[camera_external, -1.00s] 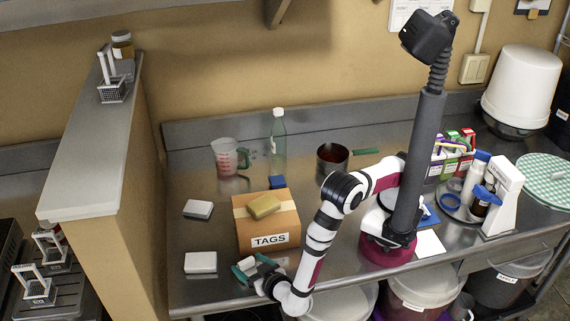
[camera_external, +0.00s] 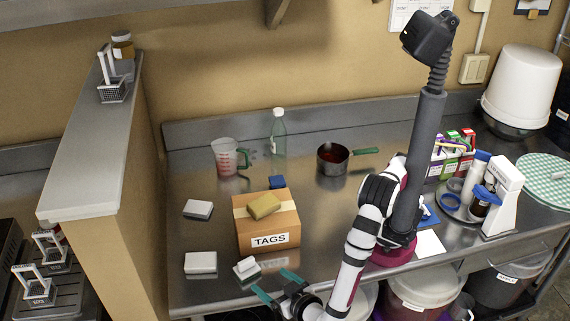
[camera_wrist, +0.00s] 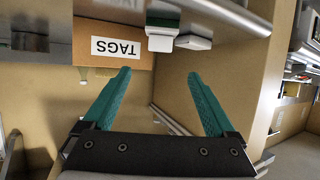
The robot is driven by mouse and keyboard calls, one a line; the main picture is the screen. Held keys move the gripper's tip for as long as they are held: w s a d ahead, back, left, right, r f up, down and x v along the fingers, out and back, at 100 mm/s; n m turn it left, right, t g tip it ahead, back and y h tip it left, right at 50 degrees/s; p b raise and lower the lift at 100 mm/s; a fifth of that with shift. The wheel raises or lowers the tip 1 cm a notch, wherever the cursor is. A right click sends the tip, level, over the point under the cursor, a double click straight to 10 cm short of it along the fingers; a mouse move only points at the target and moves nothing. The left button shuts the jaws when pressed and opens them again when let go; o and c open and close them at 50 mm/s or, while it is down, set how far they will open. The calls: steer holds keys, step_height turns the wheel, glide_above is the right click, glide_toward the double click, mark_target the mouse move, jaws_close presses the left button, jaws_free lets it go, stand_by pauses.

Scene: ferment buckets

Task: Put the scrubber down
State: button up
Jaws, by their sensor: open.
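A white scrubber (camera_external: 247,269) with a darker underside rests on the steel counter in front of the TAGS box. It also shows at the top of the wrist view (camera_wrist: 161,38), close to the counter's front edge. My gripper (camera_external: 273,284) has its two teal fingers spread wide, with nothing between them. It is at the counter's front edge, apart from the scrubber and to its lower right in the external view. In the wrist view my gripper (camera_wrist: 158,73) has its fingertips short of the scrubber, which sits beyond the gap between them.
The cardboard TAGS box (camera_external: 268,222) carries a yellow sponge (camera_external: 264,206). Two similar white blocks lie on the counter, one nearer (camera_external: 200,262) and one farther back (camera_external: 198,209). A measuring cup (camera_external: 228,157), bottle (camera_external: 278,135) and saucepan (camera_external: 333,160) stand behind.

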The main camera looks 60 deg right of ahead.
steer(key=w+d+r+m+g+h, duration=0.1)
steer(key=w+d+r+g, duration=0.15)
steer(key=d, duration=0.45)
steer(key=w+d+r+g+h, duration=0.1)
steer(key=w+d+r+g, duration=0.1)
steer(key=d+r+g, duration=0.3)
steer(key=w+d+r+m+g+h, duration=0.1)
steer(key=w+d+r+g, duration=0.15)
steer(key=d, duration=0.55)
steer(key=s+d+r+g+y, duration=0.2)
steer(key=s+d+r+y, duration=0.2)
steer(key=s+d+y, duration=0.5)
steer(key=s+d, duration=0.2)
steer(key=shift+s+d+n+g+y, duration=0.3)
steer(key=shift+s+d+n+y, duration=0.05)
steer(key=shift+d+n+y, duration=0.05)
